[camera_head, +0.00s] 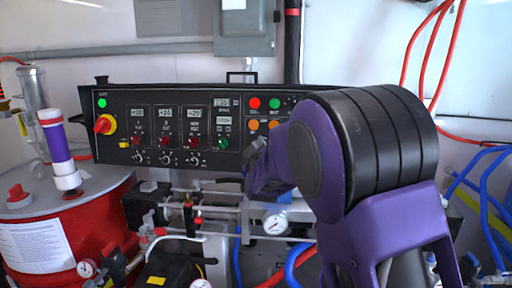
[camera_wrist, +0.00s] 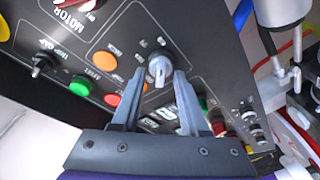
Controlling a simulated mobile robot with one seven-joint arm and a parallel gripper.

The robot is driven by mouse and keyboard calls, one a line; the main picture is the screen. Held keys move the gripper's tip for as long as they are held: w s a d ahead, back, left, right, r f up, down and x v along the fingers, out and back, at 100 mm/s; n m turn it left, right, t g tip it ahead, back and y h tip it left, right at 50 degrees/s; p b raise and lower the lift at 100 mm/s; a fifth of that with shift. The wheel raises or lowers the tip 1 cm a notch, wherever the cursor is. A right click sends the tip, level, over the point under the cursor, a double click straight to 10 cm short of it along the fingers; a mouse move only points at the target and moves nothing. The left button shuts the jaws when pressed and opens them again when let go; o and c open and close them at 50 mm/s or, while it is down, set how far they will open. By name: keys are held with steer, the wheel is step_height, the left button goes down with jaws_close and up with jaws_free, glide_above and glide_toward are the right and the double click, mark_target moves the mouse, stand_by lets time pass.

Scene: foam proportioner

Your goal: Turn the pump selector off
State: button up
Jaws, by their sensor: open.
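A grey selector knob (camera_wrist: 158,70) sits on the black control panel (camera_head: 180,101). In the wrist view its raised grip runs roughly up and down the picture. I take it for the pump selector, but its lettering is too small to read. My gripper (camera_wrist: 160,76) is open, with one fingertip on each side of the knob and a gap visible around it. In the head view my gripper (camera_head: 255,152) is at the panel's lower right, where my arm hides the knob.
Another dark selector (camera_wrist: 43,62), a green button (camera_wrist: 79,88) and an orange button (camera_wrist: 104,61) are nearby on the panel. Pipes and a gauge (camera_head: 275,224) lie below; a red drum (camera_head: 75,235) stands left.

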jaws_close()
steer(key=shift+n, duration=0.3)
steer(key=n+g+y, duration=0.1)
steer(key=n, duration=0.3)
steer(key=shift+n+p, duration=0.3)
steer(key=shift+n+g, duration=0.6)
steer(key=shift+n, duration=1.4)
